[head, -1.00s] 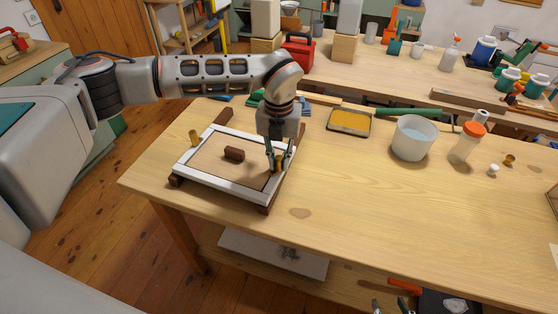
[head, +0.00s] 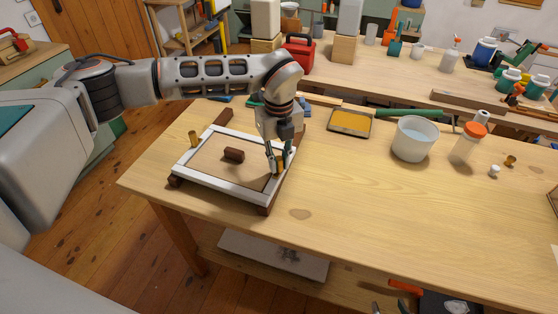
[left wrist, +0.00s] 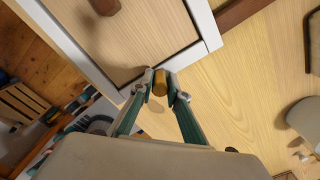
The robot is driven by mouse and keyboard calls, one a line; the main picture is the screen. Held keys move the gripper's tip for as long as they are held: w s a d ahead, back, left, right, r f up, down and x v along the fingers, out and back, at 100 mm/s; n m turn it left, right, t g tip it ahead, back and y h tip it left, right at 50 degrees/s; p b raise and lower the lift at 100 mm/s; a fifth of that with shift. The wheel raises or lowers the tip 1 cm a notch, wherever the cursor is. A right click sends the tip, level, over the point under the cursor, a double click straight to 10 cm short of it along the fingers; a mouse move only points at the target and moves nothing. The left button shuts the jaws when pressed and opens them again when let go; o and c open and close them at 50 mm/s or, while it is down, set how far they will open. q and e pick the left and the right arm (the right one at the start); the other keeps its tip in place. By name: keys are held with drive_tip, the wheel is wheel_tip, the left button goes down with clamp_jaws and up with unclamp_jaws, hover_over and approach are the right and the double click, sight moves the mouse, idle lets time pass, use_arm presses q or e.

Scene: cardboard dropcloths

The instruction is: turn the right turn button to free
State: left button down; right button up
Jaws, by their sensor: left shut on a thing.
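The white frame (head: 222,185) with a pale wood panel (head: 215,170) lies on the bench, a dark brown block handle (head: 234,155) on the panel. The right turn button (head: 280,167) is a small brass piece at the frame's right side. My left gripper (head: 278,165) points down there, shut on it. In the left wrist view the brass button (left wrist: 160,82) sits between the fingertips, by the frame's white corner; its lower part is hidden. Another brass button (head: 193,138) stands at the frame's left side.
A tray with a yellow pad (head: 350,122), a white tub (head: 413,138) and an orange-capped bottle (head: 468,143) stand right of the frame. Dark wooden strips lie under the frame. The bench front to the right is clear.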

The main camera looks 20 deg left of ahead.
sight(279, 158)
idle(0.3)
use_arm(q)
drive_tip(key=c, duration=1.9)
unclamp_jaws()
drive_tip(key=shift+r, duration=0.15)
wheel_tip(279, 158, up, 12)
drive_tip(key=shift+f, duration=0.15)
